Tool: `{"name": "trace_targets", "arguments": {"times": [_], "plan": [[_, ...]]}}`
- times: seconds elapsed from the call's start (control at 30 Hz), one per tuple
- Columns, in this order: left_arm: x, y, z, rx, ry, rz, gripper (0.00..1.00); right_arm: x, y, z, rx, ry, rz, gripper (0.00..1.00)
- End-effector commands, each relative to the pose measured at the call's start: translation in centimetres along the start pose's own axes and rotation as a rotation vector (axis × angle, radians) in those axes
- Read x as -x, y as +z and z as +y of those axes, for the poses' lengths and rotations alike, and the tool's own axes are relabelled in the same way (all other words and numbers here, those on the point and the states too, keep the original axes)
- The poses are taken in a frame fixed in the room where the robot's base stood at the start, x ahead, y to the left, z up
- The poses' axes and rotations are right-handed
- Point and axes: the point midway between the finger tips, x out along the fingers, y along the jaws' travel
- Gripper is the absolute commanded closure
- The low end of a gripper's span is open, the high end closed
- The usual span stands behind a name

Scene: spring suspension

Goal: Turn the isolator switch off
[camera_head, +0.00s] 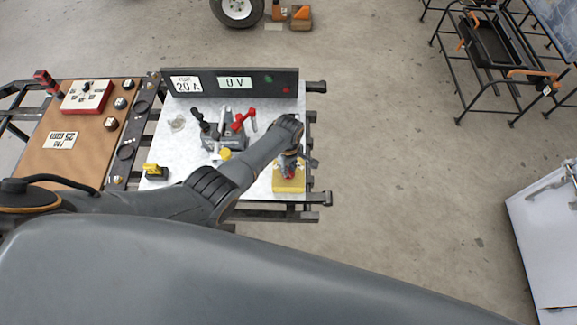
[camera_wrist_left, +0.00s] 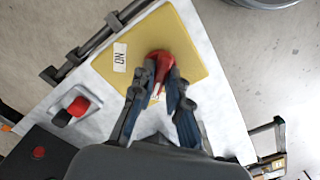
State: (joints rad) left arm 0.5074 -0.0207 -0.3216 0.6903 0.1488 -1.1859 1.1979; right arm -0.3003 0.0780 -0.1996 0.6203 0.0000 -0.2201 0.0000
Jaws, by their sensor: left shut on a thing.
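The isolator switch is a yellow plate or box (camera_head: 289,186) with a red knob (camera_head: 290,172), at the right front of the light metal board. In the left wrist view the yellow plate (camera_wrist_left: 190,45) fills the upper middle and its red knob (camera_wrist_left: 160,59) stands up from it. A white label (camera_wrist_left: 119,57) on the plate reads "ON", turned in the picture. My left gripper (camera_wrist_left: 160,90) is shut on the red knob, with a finger on each side; the fingers hide part of it. In the head view the left gripper (camera_head: 291,160) is over the switch. My right gripper is not in view.
A black upright panel (camera_head: 255,91) with "20 A" and "0 V" labels stands behind. A grey block (camera_head: 232,140) with black and red levers is left of my wrist. A small yellow-black part (camera_head: 156,171) sits at front left. A brown panel (camera_head: 60,125) adjoins on the left.

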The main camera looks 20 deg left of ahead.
Motion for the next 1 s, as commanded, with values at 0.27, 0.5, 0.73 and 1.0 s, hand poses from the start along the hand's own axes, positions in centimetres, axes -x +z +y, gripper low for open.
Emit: {"name": "trace_targets", "arguments": {"times": [0.27, 0.5, 0.73, 1.0], "plan": [[0.14, -0.15, 0.1, 0.097, 0.002, 0.003, 1.0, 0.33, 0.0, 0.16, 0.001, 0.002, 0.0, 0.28], [0.13, -0.2, 0.11, 0.12, 0.003, 0.004, 1.0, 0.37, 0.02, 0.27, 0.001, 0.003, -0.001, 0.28], [0.14, -0.23, 0.12, 0.121, 0.003, 0.005, 1.0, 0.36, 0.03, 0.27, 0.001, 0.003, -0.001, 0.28], [0.1, -0.18, 0.07, 0.12, 0.002, 0.003, 0.62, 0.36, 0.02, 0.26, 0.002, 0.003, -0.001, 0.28]]}}
